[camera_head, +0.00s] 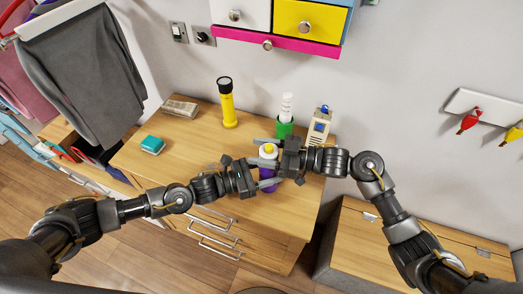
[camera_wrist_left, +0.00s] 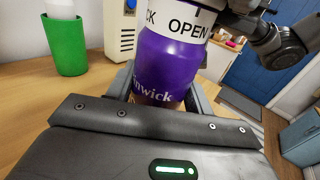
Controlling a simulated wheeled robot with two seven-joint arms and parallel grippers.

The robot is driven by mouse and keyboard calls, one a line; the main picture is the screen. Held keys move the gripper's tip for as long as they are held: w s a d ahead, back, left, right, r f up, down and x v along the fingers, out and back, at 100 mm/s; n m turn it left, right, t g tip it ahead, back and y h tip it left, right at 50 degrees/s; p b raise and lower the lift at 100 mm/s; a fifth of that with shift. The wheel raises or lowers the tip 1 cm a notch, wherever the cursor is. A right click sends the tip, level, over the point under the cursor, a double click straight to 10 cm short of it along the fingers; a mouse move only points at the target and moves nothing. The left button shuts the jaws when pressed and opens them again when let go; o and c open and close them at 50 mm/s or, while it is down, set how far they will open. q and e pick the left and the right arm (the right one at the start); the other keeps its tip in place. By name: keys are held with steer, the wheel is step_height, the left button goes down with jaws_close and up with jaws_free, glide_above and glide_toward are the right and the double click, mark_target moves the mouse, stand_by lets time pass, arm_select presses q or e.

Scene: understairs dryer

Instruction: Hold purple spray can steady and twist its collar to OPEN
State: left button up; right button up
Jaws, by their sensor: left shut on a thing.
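The purple spray can (camera_head: 267,173) stands upright near the front right of the desk, with a yellow top. In the left wrist view the purple can (camera_wrist_left: 168,68) fills the upper middle, and its white collar (camera_wrist_left: 184,22) shows the word OPEN and part of another word. My left gripper (camera_wrist_left: 160,95) is shut on the can's body below the collar, one finger on each side. My right gripper (camera_head: 264,161) comes from the right at the can's upper part, its fingers spread wide on either side. Whether it touches the collar is hidden.
Behind the can stand a green cup (camera_head: 284,130) with a white item and a beige boxy device (camera_head: 319,127).

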arm_select(q)
steer(key=shift+f, duration=0.15)
arm_select(e)
steer(key=shift+c, duration=0.6)
steer(key=shift+n+g, duration=0.3)
steer(key=shift+g, duration=0.1)
steer(key=n+g, duration=0.1)
steer(key=g, duration=0.1)
steer(key=shift+s+n+g, duration=0.15)
steer(key=shift+n+g, duration=0.15)
steer(key=shift+g, duration=0.1)
steer(key=shift+s+f+n+g+h, duration=0.1)
steer(key=shift+s+n+g+h, duration=0.15)
steer(key=shift+n+g, duration=0.85)
steer(key=shift+s+n+g+h, duration=0.2)
steer(key=shift+n+g, duration=0.4)
steer(key=shift+g, duration=1)
steer(key=o, duration=1)
